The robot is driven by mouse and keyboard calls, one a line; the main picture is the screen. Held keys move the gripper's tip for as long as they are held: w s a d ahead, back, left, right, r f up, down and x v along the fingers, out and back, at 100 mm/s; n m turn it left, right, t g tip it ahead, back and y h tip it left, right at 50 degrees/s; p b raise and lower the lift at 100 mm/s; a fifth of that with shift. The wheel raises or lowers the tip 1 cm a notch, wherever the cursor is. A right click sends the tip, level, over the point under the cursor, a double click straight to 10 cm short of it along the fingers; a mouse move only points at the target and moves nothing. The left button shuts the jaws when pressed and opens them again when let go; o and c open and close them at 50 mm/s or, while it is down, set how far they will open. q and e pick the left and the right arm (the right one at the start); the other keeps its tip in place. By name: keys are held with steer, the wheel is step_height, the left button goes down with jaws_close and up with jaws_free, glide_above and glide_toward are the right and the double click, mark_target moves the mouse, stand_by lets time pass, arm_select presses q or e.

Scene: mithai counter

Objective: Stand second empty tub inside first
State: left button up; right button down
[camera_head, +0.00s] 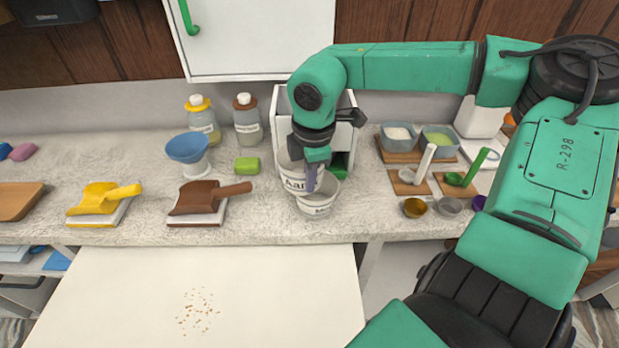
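A white tub with dark lettering starting "Aa" (293,183) is at the counter's middle, in front of a white open bin. A second white tub, its label starting with "M" (317,208), stands on the counter just in front and to the right. The "Aa" tub overlaps its rim in the picture; I cannot tell whether they touch. My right gripper (312,180) points down with its fingers at the right rim of the "Aa" tub and appears shut on it. The gripper hides part of both openings. My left gripper is not in view.
The white bin (283,128) stands close behind the tubs. A brown scoop (203,197), a green block (247,165) and a blue funnel (187,148) lie left. Small bowls (414,208) and boards sit right. The counter's front edge is close to the "M" tub.

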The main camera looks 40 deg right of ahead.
steer(key=shift+f+b, duration=0.4)
steer(key=shift+b, duration=0.1)
steer(key=c, duration=1.1)
jaws_free()
steer(key=shift+r, duration=0.1)
steer(key=shift+r+p, duration=0.2)
steer(key=shift+p, duration=0.15)
steer(key=shift+r+p, duration=0.5)
steer(key=shift+p, duration=0.2)
steer(key=r, duration=0.3)
steer(key=s+r+b, duration=0.1)
steer(key=r, duration=0.3)
steer(key=r+b, duration=0.1)
steer(key=r, duration=0.3)
steer(key=shift+s+a+r, duration=0.15)
steer(key=shift+s+a, duration=0.05)
